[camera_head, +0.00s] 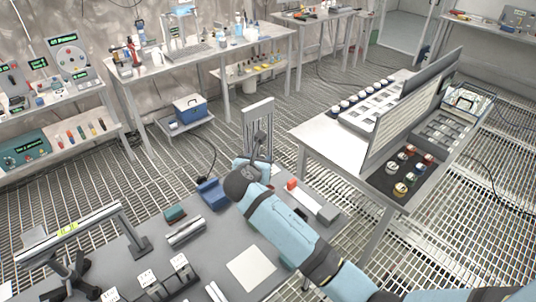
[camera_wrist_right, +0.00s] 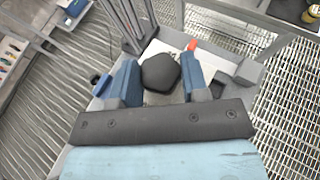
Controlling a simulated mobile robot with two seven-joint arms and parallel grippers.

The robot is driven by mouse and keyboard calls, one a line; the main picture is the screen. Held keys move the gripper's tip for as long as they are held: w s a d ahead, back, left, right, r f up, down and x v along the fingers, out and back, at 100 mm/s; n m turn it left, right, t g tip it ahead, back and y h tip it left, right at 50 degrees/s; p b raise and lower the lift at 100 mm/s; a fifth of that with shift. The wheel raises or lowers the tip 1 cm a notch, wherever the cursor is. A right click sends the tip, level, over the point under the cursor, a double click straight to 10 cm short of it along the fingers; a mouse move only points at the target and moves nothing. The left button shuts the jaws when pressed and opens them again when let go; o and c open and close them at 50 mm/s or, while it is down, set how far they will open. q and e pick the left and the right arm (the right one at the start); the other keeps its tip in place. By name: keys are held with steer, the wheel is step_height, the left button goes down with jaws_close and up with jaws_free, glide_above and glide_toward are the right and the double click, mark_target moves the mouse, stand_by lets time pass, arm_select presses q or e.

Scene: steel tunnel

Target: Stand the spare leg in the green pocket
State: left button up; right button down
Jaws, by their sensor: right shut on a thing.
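My right gripper (camera_wrist_right: 160,84) has its blue fingers on either side of a dark, hexagon-ended piece, which I take to be the spare leg (camera_wrist_right: 161,72), seen nearly end-on. In the head view my right arm reaches over the grey bench, and a thin dark part (camera_head: 260,140) rises at its gripper end. Most of that gripper is hidden behind my wrist. A dark green block (camera_head: 175,213), likely the green pocket, sits on the bench left of my wrist, beside a blue block (camera_head: 212,193). Its opening is too small to make out. My left gripper is not in view.
A grey upright frame (camera_head: 258,116) stands just beyond my right gripper. A beam with a spirit level (camera_head: 68,228) stands at the left. Metal bars (camera_head: 185,232), tagged blocks (camera_head: 180,264) and a white pad (camera_head: 250,268) lie on the bench.

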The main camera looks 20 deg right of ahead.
steer(key=shift+w+a+f, duration=0.2)
steer(key=shift+w+a, duration=0.25)
steer(key=shift+a, duration=0.35)
steer(key=shift+f, duration=0.6)
steer(key=shift+s+f, duration=0.1)
steer(key=shift+f, duration=0.7)
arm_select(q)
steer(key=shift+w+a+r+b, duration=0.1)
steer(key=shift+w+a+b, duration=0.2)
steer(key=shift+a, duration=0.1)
arm_select(e)
step_height(320, 180, down, 5)
steer(key=shift+f, duration=0.1)
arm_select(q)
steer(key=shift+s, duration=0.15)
